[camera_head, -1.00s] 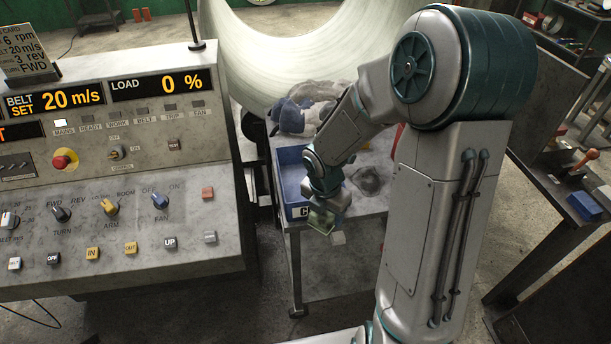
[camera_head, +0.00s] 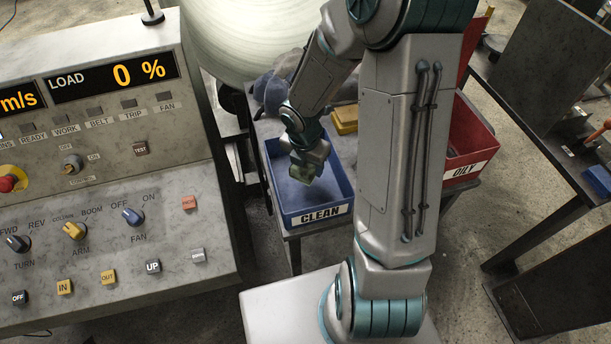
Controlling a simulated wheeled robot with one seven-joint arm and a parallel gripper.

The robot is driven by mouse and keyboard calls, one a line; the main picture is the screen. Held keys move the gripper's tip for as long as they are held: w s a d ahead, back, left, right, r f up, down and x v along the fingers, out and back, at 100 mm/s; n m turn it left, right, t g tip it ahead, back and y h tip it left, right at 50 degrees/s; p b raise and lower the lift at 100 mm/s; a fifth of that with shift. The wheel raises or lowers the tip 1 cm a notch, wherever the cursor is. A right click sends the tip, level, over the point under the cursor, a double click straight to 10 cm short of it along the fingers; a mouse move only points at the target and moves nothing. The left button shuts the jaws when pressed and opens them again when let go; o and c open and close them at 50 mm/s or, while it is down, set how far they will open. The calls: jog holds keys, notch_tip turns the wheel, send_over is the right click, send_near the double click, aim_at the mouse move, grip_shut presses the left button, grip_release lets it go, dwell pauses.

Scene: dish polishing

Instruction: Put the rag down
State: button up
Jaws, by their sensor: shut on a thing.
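My gripper (camera_head: 306,172) is small in the view and points down over the blue bin labelled CLEAN (camera_head: 320,217), within its outline. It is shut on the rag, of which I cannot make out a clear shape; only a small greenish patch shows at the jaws. I cannot tell how far above the bin floor the jaws are. The red bin labelled OILY (camera_head: 470,170) stands to the right, partly hidden behind my arm.
Grey-blue cloths (camera_head: 272,90) lie heaped behind the blue bin. A yellow block (camera_head: 345,119) sits near its back right. The control console (camera_head: 105,245) fills the left, showing load 0 %. A large pale dish (camera_head: 250,35) stands behind. A dark bench (camera_head: 540,130) is at right.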

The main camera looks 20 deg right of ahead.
jog(key=shift+f+b, duration=0.55)
jog(key=shift+f, duration=2.3)
